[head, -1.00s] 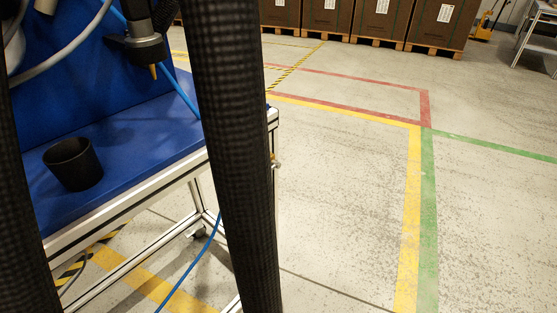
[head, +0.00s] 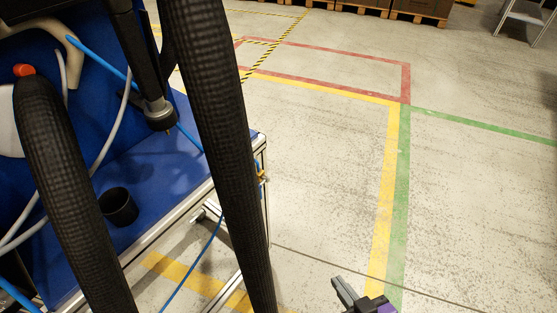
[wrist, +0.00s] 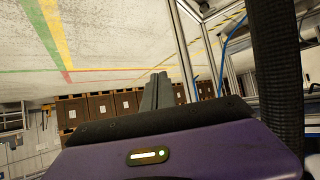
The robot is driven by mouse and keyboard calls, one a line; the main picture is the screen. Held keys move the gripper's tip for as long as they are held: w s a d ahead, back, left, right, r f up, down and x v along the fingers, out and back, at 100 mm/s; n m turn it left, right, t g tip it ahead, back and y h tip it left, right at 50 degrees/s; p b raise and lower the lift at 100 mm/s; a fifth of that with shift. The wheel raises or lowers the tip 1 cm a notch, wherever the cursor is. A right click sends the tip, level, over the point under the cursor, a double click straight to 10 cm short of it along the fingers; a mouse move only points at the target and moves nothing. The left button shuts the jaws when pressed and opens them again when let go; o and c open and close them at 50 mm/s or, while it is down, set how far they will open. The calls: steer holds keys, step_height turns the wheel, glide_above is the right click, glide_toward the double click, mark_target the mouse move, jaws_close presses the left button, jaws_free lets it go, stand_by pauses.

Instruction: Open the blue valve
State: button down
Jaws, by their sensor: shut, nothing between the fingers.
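My gripper (head: 342,287) shows at the bottom edge of the head view, over the open floor to the right of the blue bench. Its grey fingers are together and empty. In the wrist view the closed fingers (wrist: 157,88) rise above the purple gripper body. A small brass-coloured fitting (head: 262,177) sits at the right end of the bench, well up and left of my gripper and apart from it. It is too small to tell whether this is the blue valve, and its handle position is unclear.
The blue bench (head: 165,195) has a pale metal frame and carries a black cup (head: 118,207). Thick black ribbed hoses cross the head view in front of it. A blue hose (head: 195,262) hangs below. The floor to the right is clear, with pallets (head: 418,18) at the back.

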steer(key=w+a+r+n+g+y+p, duration=0.1)
steer(key=w+a+r+n+p, duration=0.1)
steer(key=r, duration=0.5)
steer(key=w+a+r+n+g+y+p, duration=0.1)
steer(key=w+a+r+n+y+p, duration=0.1)
steer(key=w+a+r+p, duration=0.3)
steer(key=w+a+r+n+g+y+p, duration=0.2)
steer(key=w+r, duration=0.4)
steer(key=r, duration=0.3)
steer(key=a+p, duration=0.1)
steer(key=p, duration=0.1)
steer(key=shift+w+a+r+n+p, duration=0.25)
steer(key=shift+w+a+n+p, duration=0.1)
steer(key=shift+a+n, duration=0.05)
glide_above(261, 188)
steer(key=s, duration=0.3)
step_height(261, 188, down, 6)
steer(key=shift+w+d+f, duration=0.15)
steer(key=shift+f, duration=0.4)
steer(key=shift+w+d+f, duration=0.1)
steer(key=shift+f, duration=0.45)
steer(key=shift+a+f, duration=0.1)
steer(key=shift+f, duration=0.55)
